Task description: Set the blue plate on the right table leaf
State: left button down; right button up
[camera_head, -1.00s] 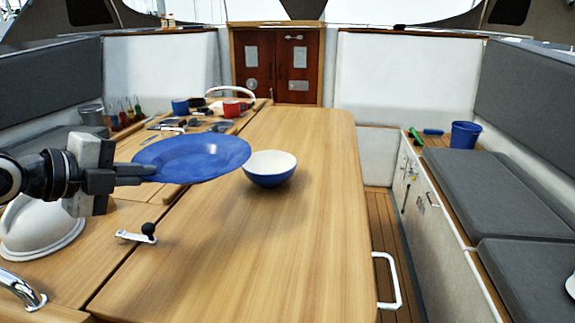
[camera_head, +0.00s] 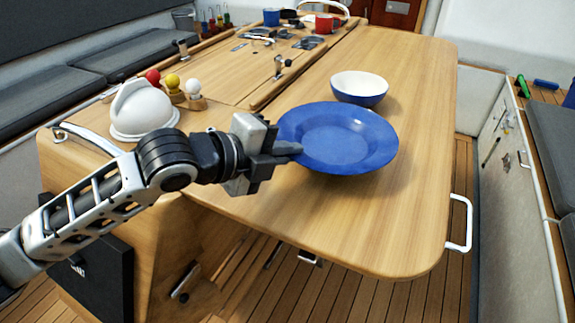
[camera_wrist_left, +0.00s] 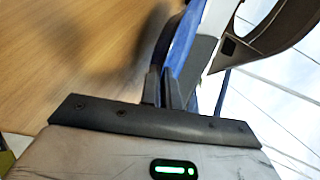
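The blue plate (camera_head: 342,140) is held by its left rim in my left gripper (camera_head: 287,152), nearly level, over the right table leaf (camera_head: 412,215). In the left wrist view the plate (camera_wrist_left: 183,45) shows edge-on between the closed fingers (camera_wrist_left: 163,90), with the wooden surface beside it and a shadow on the wood. The head view does not show clearly whether the plate's underside touches the leaf; the wrist view suggests a gap. My right gripper is not in view.
A white and blue bowl (camera_head: 360,88) stands on the leaf just behind the plate. A white dome-shaped thing (camera_head: 143,108) and small coloured balls (camera_head: 172,82) are at the left. Mugs (camera_head: 323,23) stand at the far end. The leaf's front right is clear, with a white handle (camera_head: 461,222) at its side.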

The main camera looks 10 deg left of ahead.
aim_at(287, 184)
pick_arm(q)
notch_tip(287, 184, down, 3)
jog(key=shift+s+d, duration=0.1)
jog(key=c, duration=1.6)
grip_release()
jog(key=shift+f, duration=0.15)
jog(key=shift+c, duration=0.2)
jog(key=v, duration=1)
jog(key=shift+s+a+b, duration=0.2)
jog(key=shift+a+b, duration=0.05)
jog(key=shift+b, duration=0.15)
jog(key=shift+s+a+r, duration=0.35)
jog(key=shift+s+r, duration=0.15)
jog(key=shift+s, duration=0.1)
